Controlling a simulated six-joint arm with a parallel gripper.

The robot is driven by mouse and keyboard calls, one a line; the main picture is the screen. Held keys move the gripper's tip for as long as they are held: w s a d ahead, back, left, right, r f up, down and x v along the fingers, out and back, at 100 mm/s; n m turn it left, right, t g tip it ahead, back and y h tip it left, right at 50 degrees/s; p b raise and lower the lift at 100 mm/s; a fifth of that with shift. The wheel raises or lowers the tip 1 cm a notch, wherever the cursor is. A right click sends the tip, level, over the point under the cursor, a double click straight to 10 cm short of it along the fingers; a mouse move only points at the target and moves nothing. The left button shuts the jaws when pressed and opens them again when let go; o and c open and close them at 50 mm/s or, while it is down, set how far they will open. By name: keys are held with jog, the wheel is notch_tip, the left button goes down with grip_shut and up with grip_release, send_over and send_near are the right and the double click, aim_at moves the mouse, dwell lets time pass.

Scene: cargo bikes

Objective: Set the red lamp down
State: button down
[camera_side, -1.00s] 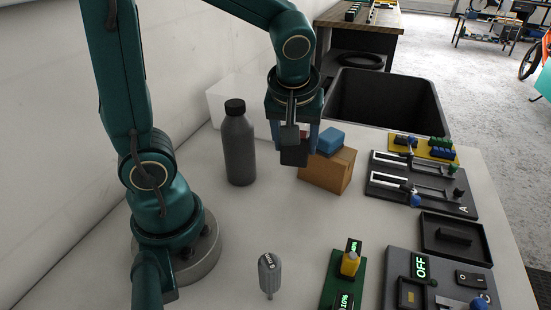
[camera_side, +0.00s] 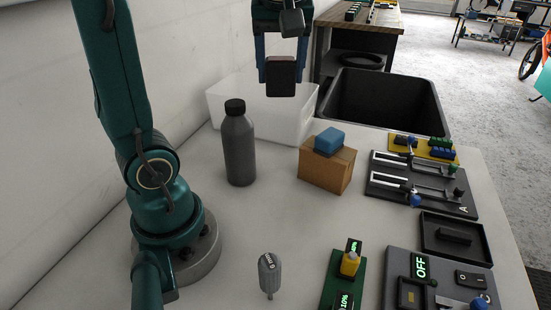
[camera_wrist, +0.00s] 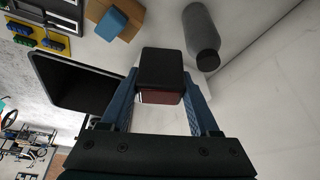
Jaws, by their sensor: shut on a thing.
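My gripper (camera_side: 281,76) is shut on the red lamp (camera_side: 281,78), a small block that looks black from the side. In the wrist view the lamp (camera_wrist: 161,76) has a black body and a dark red face, and sits between the blue fingers of my gripper (camera_wrist: 163,95). The lamp is held in the air above the far part of the table, in front of the white bin in the side view.
A white bin (camera_side: 223,101) stands at the back, beside a black bin (camera_side: 385,82). A dark bottle (camera_side: 238,150) and a cardboard box (camera_side: 327,172) with a blue block (camera_side: 328,141) stand nearer. Panels and a black tray (camera_side: 481,251) line the right. The table middle is clear.

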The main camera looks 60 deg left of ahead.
jog(key=s+a+n+g, duration=0.3)
jog(key=s+a+n, duration=0.3)
jog(key=a+n, duration=0.15)
jog(key=s+a+n+g, duration=0.2)
jog(key=s+a+n, duration=0.3)
jog(key=a+n, duration=0.3)
jog(key=shift+m+h, duration=0.4)
jog(key=shift+m, duration=0.45)
jog(key=f, duration=1.7)
jog(key=shift+w+a+f, duration=0.15)
jog(key=shift+a+f, duration=0.05)
jog(key=shift+a, duration=0.2)
jog(key=shift+f, duration=2.25)
jog(key=shift+f, duration=0.1)
jog(key=shift+c, duration=0.6)
grip_release()
notch_tip(320, 180, up, 10)
jog(key=shift+w+d, duration=0.4)
